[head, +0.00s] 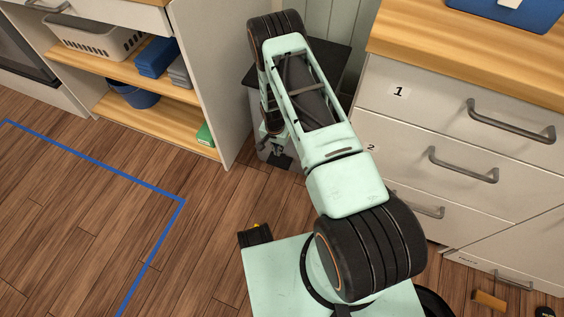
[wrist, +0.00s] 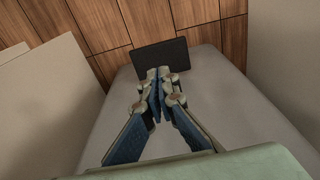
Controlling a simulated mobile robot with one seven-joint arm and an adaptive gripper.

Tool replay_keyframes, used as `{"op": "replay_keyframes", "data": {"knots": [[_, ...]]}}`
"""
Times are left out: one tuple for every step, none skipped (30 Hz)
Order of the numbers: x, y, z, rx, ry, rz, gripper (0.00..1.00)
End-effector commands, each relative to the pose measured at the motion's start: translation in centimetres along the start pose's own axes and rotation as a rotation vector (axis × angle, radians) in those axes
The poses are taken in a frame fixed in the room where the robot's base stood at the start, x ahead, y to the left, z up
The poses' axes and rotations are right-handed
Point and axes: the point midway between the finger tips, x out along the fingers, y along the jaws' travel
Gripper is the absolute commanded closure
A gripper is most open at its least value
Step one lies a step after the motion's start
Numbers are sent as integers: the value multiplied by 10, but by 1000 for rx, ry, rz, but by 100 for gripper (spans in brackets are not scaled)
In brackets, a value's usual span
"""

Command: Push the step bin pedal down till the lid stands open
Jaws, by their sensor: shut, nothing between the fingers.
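The step bin is a grey box with a dark lid (head: 338,58), standing between the shelf unit and the drawers. Its lid looks flat and closed, though my arm covers much of it. Its dark flat pedal (head: 281,161) sticks out at the foot of the front face. In the wrist view the pedal (wrist: 162,55) lies just past my fingertips, with the grey front face (wrist: 215,85) behind my fingers. My gripper (wrist: 157,72) is shut and empty, its tips overlapping the pedal's near edge in the picture. I cannot tell whether they touch it. The gripper (head: 272,143) is partly hidden in the head view.
The shelf unit's side panel (head: 208,75) stands close on the left of the bin, and the drawer unit (head: 440,150) on the right. Blue tape (head: 150,255) marks the open wooden floor at the left. Small items (head: 489,299) lie on the floor at the lower right.

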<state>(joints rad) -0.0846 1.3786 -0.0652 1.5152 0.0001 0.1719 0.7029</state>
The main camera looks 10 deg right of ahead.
Motion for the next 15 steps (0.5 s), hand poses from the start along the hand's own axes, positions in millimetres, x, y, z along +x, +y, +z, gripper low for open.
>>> {"op": "replay_keyframes", "data": {"knots": [[1, 0, 0, 0, 0, 0, 100], [1, 0, 0, 0, 1, 1, 100], [1, 0, 0, 0, 1, 1, 100], [1, 0, 0, 0, 1, 1, 100], [0, 0, 0, 0, 1, 1, 100], [0, 0, 0, 0, 1, 1, 100], [0, 0, 0, 0, 1, 1, 100], [0, 0, 0, 0, 1, 1, 100], [0, 0, 0, 0, 1, 1, 100], [1, 0, 0, 0, 0, 1, 100], [1, 0, 0, 0, 0, 1, 100], [2, 0, 0, 0, 0, 1, 100], [3, 0, 0, 0, 0, 1, 100], [5, 0, 0, 0, 0, 1, 100], [7, 0, 0, 0, 0, 1, 100]]}}
